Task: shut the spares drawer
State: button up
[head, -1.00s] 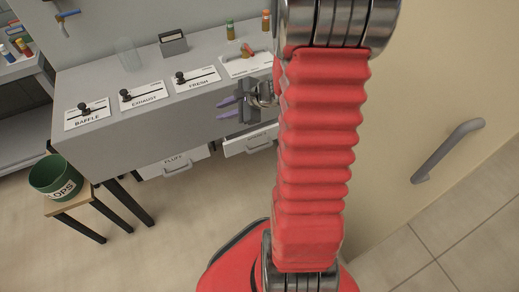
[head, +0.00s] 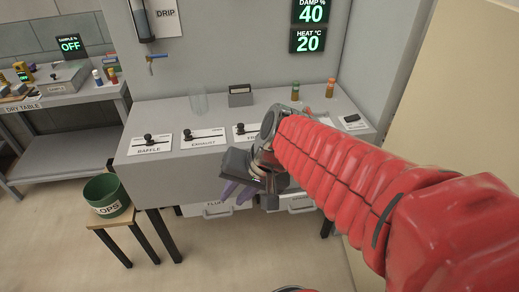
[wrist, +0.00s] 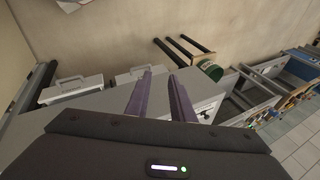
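The bench (head: 160,182) has two light drawers under its front edge. The left one (head: 216,210) reads "FLUFF". The right one (head: 300,205), likely the spares drawer, has a bar handle, and its label cannot be read. It stands out from the bench front a little, and my gripper partly covers its left side. In the wrist view the two drawers also show, with the likely spares drawer (wrist: 72,90) at the left. My gripper (head: 236,192) is in front of the bench, near the drawers. Its purple fingers are apart and empty in the wrist view (wrist: 163,76).
A green slops pot (head: 107,195) stands on a small stool left of the bench. Slider panels, a clear glass (head: 198,101) and small bottles (head: 330,88) stand on the bench top. Floor in front is clear.

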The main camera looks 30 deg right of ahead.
jog(key=s+d+r+n+t+h, duration=0.1)
jog(key=s+r+n+h, duration=0.2)
jog(key=s+n, duration=0.3)
jog(key=shift+s+r, duration=0.15)
jog(key=shift+r, duration=0.6)
jog(key=shift+s, duration=0.15)
